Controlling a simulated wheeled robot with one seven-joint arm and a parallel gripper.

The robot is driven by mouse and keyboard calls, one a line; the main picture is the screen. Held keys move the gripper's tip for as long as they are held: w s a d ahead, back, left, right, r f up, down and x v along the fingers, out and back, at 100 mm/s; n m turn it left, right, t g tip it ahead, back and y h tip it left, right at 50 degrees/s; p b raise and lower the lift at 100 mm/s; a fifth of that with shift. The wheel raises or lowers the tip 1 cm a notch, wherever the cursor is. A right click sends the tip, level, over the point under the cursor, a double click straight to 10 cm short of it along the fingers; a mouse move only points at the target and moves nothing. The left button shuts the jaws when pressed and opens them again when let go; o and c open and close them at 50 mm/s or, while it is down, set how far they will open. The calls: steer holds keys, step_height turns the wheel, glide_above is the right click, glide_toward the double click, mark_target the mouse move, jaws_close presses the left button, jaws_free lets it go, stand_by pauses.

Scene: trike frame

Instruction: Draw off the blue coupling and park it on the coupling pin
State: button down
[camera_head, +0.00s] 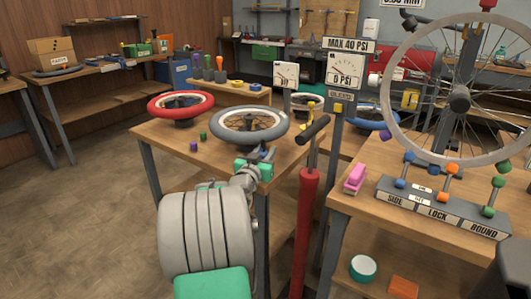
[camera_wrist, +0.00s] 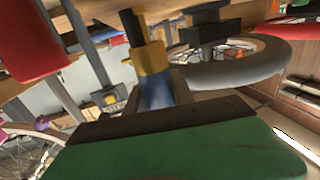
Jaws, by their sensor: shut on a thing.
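In the wrist view the blue coupling (camera_wrist: 157,91) is a short blue cylinder with a yellow collar and a dark stem. My gripper (camera_wrist: 160,112), with green fingers and dark pads, is shut on it. In the head view my gripper (camera_head: 256,166) is at the front edge of the middle table, just in front of the grey-tyred wheel (camera_head: 224,136). There the coupling is mostly hidden by my gripper. The grey tyre (camera_wrist: 235,69) shows close beside the coupling in the wrist view; I cannot tell if they touch. I cannot make out the coupling pin for certain.
A red pump (camera_head: 305,215) with a black handle stands right of my gripper. A gauge sign (camera_head: 344,70) rises behind it. The right bench (camera_head: 345,205) holds a labelled block (camera_head: 440,208), a pink item (camera_head: 355,178) and a spoked wheel (camera_head: 459,98). A red-tyred wheel (camera_head: 180,101) lies left.

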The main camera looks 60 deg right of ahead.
steer(key=shift+f+b, duration=1.05)
steer(key=shift+b, duration=0.1)
steer(key=c, duration=1)
jaws_free()
steer(key=shift+a, duration=0.1)
steer(key=a, duration=0.7)
steer(key=shift+s+a+p, duration=0.25)
steer(key=shift+s+p, duration=0.05)
steer(key=shift+s, duration=0.15)
